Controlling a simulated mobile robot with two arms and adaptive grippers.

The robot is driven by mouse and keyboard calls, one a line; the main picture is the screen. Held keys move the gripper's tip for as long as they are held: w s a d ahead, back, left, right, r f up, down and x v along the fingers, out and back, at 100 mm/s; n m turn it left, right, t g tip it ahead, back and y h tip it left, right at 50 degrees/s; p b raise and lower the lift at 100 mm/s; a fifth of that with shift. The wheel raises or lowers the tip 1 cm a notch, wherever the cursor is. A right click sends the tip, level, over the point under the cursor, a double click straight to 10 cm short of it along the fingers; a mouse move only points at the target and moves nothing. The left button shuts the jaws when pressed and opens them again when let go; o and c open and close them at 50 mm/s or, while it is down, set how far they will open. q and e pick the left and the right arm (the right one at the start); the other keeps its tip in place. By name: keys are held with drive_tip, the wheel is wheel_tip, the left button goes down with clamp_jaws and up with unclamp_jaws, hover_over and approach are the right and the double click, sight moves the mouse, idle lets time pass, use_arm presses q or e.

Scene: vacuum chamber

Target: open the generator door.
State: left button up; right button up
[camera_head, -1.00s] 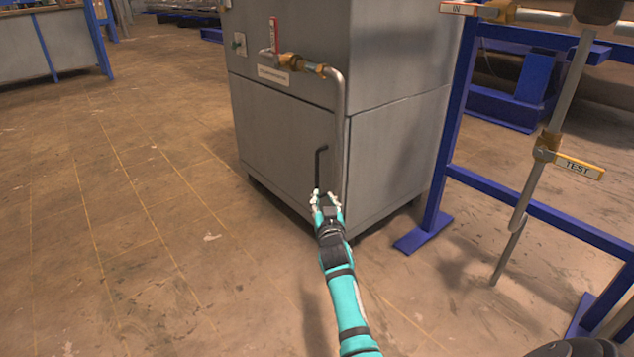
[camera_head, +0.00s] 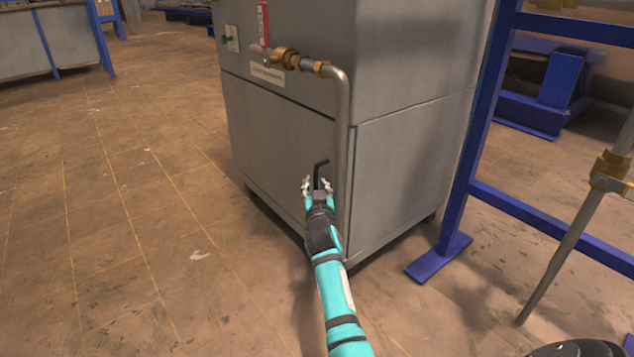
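The generator is a grey metal cabinet, and its lower front door (camera_head: 265,140) is closed. A black bar handle (camera_head: 319,170) stands upright near the door's right edge. My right gripper (camera_head: 317,185), on a teal arm, is at the handle's lower part. Its fingers look spread, one on each side of the handle. I cannot tell whether they touch it. The lower end of the handle is hidden behind the gripper. My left gripper is not in view.
A grey pipe (camera_head: 344,140) with brass fittings and a red lever (camera_head: 263,25) runs down the cabinet front, close to my arm. A blue frame (camera_head: 478,130) stands at the right, beside a valve pipe (camera_head: 575,240). The floor at left is clear.

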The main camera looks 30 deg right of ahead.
drive_tip(key=shift+w, duration=0.15)
drive_tip(key=shift+c, duration=0.3)
clamp_jaws()
